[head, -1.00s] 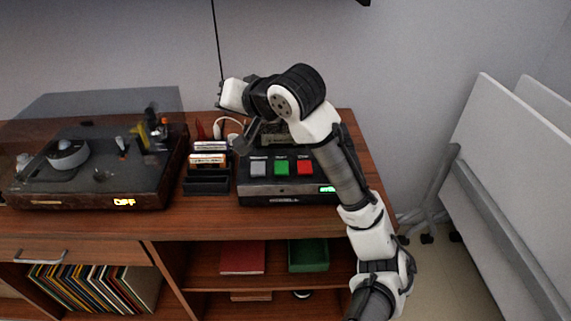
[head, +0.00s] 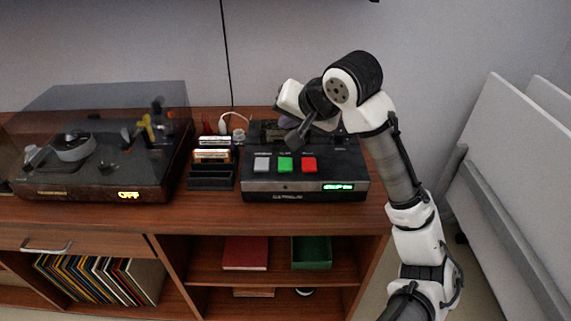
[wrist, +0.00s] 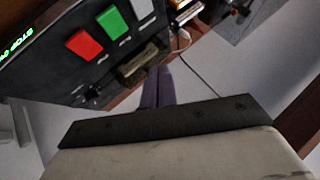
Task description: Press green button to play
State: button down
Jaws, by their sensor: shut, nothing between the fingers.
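A black player box with a silver front (head: 257,188) stands on the wooden cabinet. The green button (head: 285,164) sits on its top between a light grey button (head: 262,164) and a red button (head: 309,164). In the wrist view the green button (wrist: 113,22) is at the top, beside the red one (wrist: 84,44). A green lit display (head: 338,187) is on the front; the wrist view shows text like "STOP" on it. My gripper (wrist: 158,74) is shut and empty, above the rear part of the box, behind the buttons and apart from them.
A turntable (head: 92,188) with a clear cover and an "OFF" display stands at the left. A small rack of cassettes (head: 212,176) stands just left of the box. A wall is behind, and white panels (head: 500,160) stand at the right.

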jog(key=b, duration=0.6)
send_over(288, 166)
notch_tip(288, 166, down, 7)
jog(key=shift+r, duration=0.1)
jog(key=shift+f+b, duration=0.3)
jog(key=shift+f, duration=0.45)
dwell(0.9)
jog(key=shift+f, duration=0.4)
jog(key=shift+f+b, duration=0.3)
jog(key=shift+f, duration=0.2)
dwell(0.7)
jog(key=shift+r, duration=0.15)
jog(key=shift+r+p, duration=0.8)
jog(key=shift+p, duration=0.15)
